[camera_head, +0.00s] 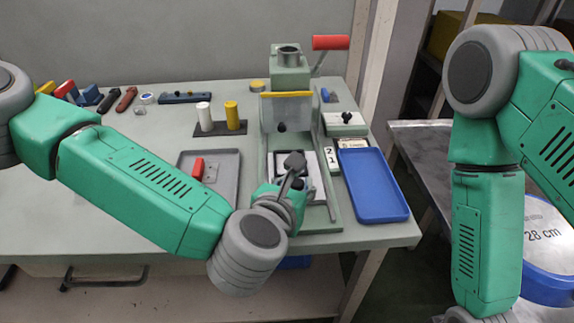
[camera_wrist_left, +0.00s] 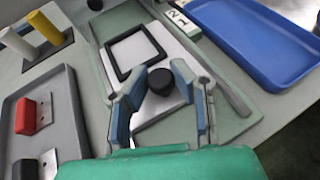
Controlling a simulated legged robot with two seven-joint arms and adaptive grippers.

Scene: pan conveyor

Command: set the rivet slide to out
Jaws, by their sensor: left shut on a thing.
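The rivet slide is a white plate (camera_head: 311,164) on a long green base (camera_head: 322,215) in front of the green press. In the left wrist view the plate (camera_wrist_left: 185,50) carries a square black frame (camera_wrist_left: 131,52) and a round black knob (camera_wrist_left: 161,81). My left gripper (camera_head: 293,163) is over the near part of the slide. In the left wrist view its fingers (camera_wrist_left: 160,92) stand on both sides of the knob and are shut on it. My right arm hangs at the right, and its gripper is out of the picture.
The press (camera_head: 290,75) has a red lever (camera_head: 331,43) and a clear guard (camera_head: 286,112). A blue tray (camera_head: 373,185) lies right of the slide. A grey tray (camera_head: 225,165) with a red-handled part (camera_head: 197,168) lies left. White and yellow cylinders stand behind it.

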